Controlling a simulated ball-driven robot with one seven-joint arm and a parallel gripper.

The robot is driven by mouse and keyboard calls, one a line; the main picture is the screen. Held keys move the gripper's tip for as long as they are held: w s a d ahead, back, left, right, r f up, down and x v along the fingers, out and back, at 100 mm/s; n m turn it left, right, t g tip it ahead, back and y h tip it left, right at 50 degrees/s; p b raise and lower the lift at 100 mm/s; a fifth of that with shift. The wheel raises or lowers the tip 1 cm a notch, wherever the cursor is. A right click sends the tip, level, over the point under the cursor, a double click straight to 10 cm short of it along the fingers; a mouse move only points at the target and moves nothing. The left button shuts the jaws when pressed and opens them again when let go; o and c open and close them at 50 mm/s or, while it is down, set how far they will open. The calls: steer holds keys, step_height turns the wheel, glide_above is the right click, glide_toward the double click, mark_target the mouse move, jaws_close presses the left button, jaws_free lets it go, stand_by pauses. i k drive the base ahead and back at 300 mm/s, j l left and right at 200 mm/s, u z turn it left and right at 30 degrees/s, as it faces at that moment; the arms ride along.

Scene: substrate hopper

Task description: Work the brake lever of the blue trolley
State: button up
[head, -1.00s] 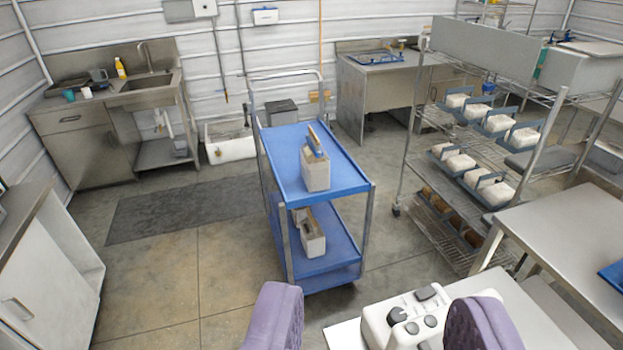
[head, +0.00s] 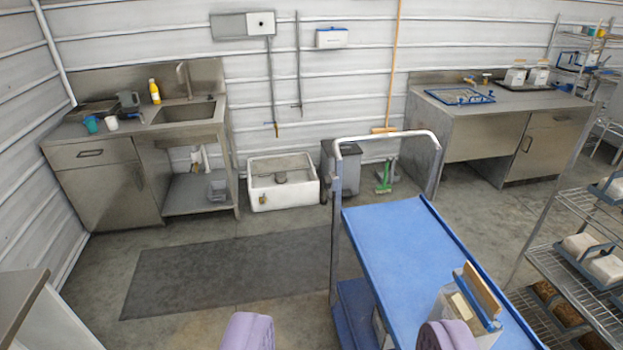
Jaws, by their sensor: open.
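The blue trolley (head: 400,255) stands right of centre, running from the middle of the picture to the bottom edge. Its grey push handle (head: 384,138) rises at the far end. A box-shaped container with a wooden-backed tool (head: 470,305) stands on its top deck. The lower deck (head: 355,310) shows partly at the left side. I cannot make out a brake lever; the wheels are hidden or out of view.
A dark mat (head: 225,272) lies on open floor left of the trolley. A sink counter (head: 140,150), a white floor basin (head: 283,182) and a grey bin (head: 342,170) line the back wall. A wire rack (head: 570,290) stands close on the right.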

mark_target(327, 182)
steer(key=i+j+u, duration=0.1)
steer(key=i+j, duration=0.2)
steer(key=i, duration=0.7)
steer(key=i+j+u, duration=0.15)
steer(key=i, duration=0.8)
steer(key=i+j+u, duration=0.1)
steer(key=i, duration=0.9)
